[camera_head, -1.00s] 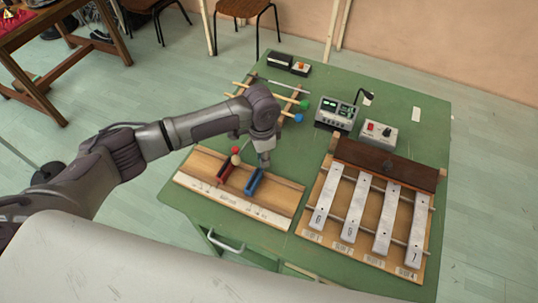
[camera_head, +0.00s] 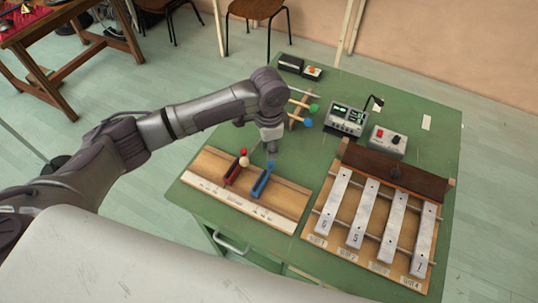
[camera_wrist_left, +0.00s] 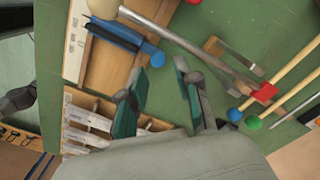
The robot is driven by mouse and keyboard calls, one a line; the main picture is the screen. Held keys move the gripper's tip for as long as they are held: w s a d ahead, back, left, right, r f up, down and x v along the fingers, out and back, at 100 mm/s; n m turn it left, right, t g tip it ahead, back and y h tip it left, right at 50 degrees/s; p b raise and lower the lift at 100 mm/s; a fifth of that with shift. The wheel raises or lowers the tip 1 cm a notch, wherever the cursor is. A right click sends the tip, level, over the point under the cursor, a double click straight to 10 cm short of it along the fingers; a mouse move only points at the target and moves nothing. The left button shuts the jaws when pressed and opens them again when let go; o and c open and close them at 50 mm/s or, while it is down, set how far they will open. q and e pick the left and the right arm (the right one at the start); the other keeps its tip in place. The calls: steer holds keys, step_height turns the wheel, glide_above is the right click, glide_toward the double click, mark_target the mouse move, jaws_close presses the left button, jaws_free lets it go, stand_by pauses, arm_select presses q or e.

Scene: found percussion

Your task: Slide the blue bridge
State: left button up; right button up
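The blue bridge (camera_head: 261,183) sits across the long wooden board at the near side of the green table, right of a dark red bridge (camera_head: 232,175). The blue bridge also shows at the upper left of the left wrist view (camera_wrist_left: 115,35), with a blue rounded end. My left gripper (camera_head: 270,156) is above the far end of the blue bridge, pointing down. In the left wrist view its two fingers (camera_wrist_left: 163,82) are apart with nothing between them, and the bridge lies outside them. My right gripper is in neither view.
The wooden board (camera_head: 291,203) has a white scale strip along its near edge. Mallets with coloured heads (camera_head: 309,115) lie behind my gripper. A metal-bar instrument (camera_head: 335,205) stands to the right, with grey control boxes (camera_head: 346,119) behind it.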

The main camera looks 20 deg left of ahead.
arm_select(q)
step_height(320, 180, up, 7)
steer(key=shift+f, duration=0.2)
stand_by(0.6)
